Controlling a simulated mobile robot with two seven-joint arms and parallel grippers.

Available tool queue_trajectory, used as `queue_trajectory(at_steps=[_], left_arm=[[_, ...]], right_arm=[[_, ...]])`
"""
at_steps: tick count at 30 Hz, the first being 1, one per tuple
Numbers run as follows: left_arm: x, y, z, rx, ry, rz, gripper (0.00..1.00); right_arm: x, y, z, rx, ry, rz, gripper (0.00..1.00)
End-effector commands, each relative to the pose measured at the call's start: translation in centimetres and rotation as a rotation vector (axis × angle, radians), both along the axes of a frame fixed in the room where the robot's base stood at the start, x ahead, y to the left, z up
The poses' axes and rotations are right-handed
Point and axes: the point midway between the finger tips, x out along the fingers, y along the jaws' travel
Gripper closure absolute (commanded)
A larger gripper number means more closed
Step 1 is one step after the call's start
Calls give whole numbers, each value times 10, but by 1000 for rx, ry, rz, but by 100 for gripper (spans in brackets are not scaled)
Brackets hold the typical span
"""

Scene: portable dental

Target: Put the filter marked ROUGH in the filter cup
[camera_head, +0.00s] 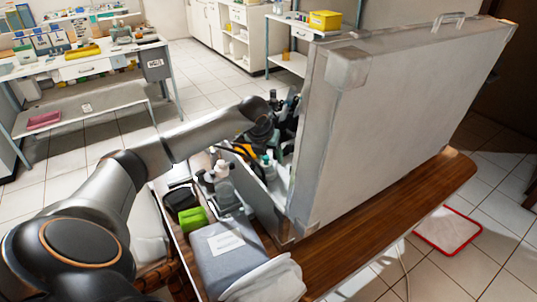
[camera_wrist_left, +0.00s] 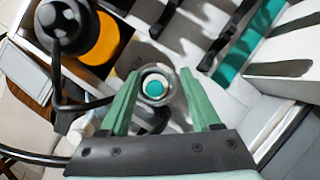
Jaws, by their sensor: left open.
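My left gripper (camera_wrist_left: 160,74) has two green fingers, open and spread apart in the left wrist view. Between and just beyond them is a small round metal-rimmed piece (camera_wrist_left: 155,88) with a white ring and a teal centre. I cannot tell whether it is the filter cup or a filter, or whether the fingers touch it. No ROUGH marking is readable in either view. In the head view my left arm reaches into the open grey case (camera_head: 405,110), and its fingertips are hidden among the contents. My right gripper is not in view.
A black ball-shaped part (camera_wrist_left: 62,25) on a curved stem and an orange disc (camera_wrist_left: 103,40) stand close by at left. The case stands on a wooden table (camera_head: 365,225).

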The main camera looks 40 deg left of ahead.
Motion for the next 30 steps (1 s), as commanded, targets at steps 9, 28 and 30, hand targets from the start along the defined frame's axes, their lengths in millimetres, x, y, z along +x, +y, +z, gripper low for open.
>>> queue_trajectory(at_steps=[9, 28, 30], left_arm=[[-25, -6, 16, 6, 40, 2, 24], [-56, -25, 119, 8, -7, 0, 24], [-56, -25, 120, 7, -8, 1, 24]], right_arm=[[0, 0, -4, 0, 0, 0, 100], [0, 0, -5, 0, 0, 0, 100], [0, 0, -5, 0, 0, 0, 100]])
